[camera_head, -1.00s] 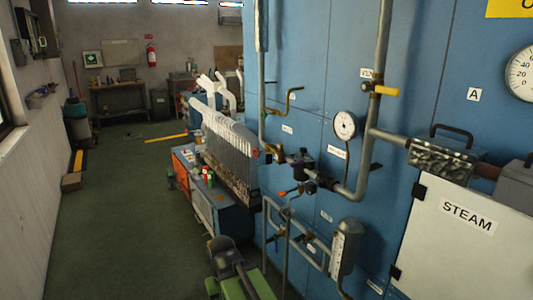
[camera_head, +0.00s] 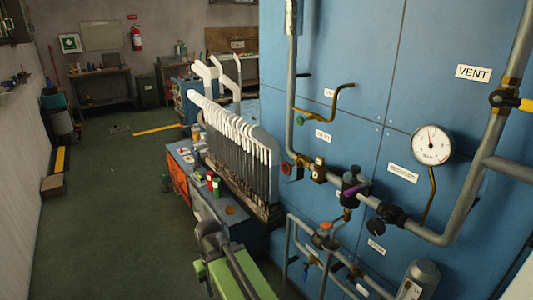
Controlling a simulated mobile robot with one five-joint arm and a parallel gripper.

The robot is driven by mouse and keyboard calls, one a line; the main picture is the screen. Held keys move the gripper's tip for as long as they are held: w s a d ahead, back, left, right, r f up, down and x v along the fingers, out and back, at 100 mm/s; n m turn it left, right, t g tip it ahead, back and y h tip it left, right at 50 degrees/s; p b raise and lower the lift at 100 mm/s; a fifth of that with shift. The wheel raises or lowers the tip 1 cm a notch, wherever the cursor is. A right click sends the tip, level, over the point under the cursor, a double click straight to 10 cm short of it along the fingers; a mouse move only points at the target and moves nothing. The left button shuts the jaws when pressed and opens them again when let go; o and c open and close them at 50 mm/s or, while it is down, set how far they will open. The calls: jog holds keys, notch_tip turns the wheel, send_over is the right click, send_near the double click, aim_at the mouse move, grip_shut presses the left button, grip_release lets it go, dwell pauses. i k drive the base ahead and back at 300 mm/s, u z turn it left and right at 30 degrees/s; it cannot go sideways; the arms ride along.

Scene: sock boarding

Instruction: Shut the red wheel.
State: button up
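A small red wheel (camera_head: 286,168) sits on the pipework of the blue panel, just right of the rack of white sock forms. It faces left, beside a brass fitting (camera_head: 318,168). My arm, green and grey, reaches up from the bottom of the view. Its grey far end, with my gripper (camera_head: 201,208), is left of and lower in the picture than the red wheel and apart from it. The fingers are too small and dark to tell open from shut. Nothing is seen held.
The white sock forms (camera_head: 235,145) stand on a blue machine between my arm and the panel's left edge. A pressure gauge (camera_head: 431,144), a black valve (camera_head: 388,216) and a grey pipe stand out on the right. Green floor (camera_head: 110,220) is open at left.

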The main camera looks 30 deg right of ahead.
aim_at(288, 168)
jog(key=u, duration=0.05)
jog(key=i, duration=0.45)
jog(key=u, duration=1.35)
jog(key=i, duration=0.6)
jog(key=z, duration=0.05)
jog(key=k, duration=0.6)
jog(key=z, duration=0.1)
